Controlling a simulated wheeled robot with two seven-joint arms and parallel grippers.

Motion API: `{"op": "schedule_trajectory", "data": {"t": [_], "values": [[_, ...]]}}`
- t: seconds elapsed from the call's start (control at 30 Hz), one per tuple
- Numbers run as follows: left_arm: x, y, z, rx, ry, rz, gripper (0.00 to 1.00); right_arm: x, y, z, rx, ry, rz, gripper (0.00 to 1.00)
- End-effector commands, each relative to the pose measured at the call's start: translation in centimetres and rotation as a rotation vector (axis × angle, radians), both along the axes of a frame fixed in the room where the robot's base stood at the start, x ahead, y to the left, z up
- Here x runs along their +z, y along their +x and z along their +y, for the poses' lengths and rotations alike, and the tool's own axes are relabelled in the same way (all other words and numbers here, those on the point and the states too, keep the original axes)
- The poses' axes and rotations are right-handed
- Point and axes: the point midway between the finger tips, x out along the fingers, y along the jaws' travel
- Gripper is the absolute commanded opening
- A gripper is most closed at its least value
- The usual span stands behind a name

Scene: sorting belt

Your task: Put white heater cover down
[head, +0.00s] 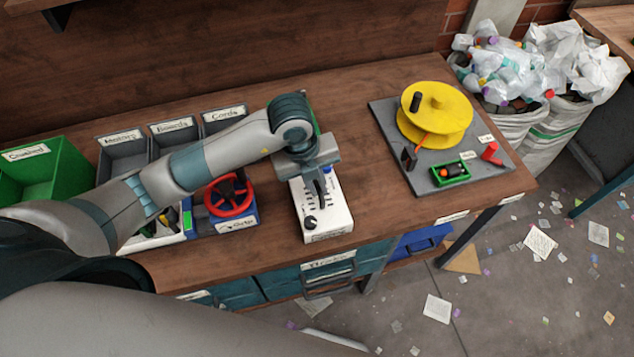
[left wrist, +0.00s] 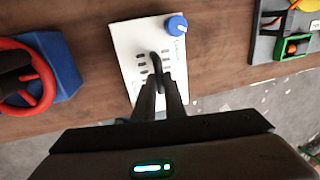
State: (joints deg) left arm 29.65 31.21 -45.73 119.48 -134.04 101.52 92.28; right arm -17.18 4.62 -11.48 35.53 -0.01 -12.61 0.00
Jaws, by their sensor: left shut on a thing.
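The white heater cover (head: 328,219) is a white box with dark slots, a black knob and a blue knob on its top. It is at the front edge of the wooden bench, and I cannot tell whether its underside touches the wood. My left gripper (head: 320,192) comes down over it and is shut on its raised dark middle part. In the left wrist view the cover (left wrist: 130,38) lies below the two fingers (left wrist: 158,82), with the blue knob at its far right corner. The fingers hide part of its top. My right gripper is not in view.
A blue block with a red handwheel (head: 229,196) stands left of the cover. Grey bins (head: 125,153) and a green bin (head: 50,165) are at the back left. A grey board (head: 388,127) with a yellow reel is at the right. Bare wood lies between cover and board.

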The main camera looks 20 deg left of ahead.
Motion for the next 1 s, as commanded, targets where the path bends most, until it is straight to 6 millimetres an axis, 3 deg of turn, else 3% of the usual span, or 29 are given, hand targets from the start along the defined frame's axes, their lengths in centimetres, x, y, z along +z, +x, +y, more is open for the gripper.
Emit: {"op": "schedule_trajectory", "data": {"t": [0.07,0.1,0.17,0.2,0.67,1.0], "values": [[-0.2,0.0,0.0,0.0,-0.001,-0.001,0.0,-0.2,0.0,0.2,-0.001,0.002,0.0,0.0],[-0.3,0.0,0.0,0.0,0.0,0.0,0.12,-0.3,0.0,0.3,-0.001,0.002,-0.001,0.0],[-0.2,0.0,0.0,0.0,0.0,0.0,0.27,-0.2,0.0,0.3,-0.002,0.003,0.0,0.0],[-0.2,0.0,0.0,0.0,0.0,0.0,0.29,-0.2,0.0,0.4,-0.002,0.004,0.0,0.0],[0.4,0.0,0.0,0.0,-0.001,-0.002,0.29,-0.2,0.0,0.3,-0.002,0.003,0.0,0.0],[4.8,-0.4,0.8,-0.002,-0.001,-0.006,0.29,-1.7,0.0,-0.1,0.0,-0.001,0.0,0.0]]}}
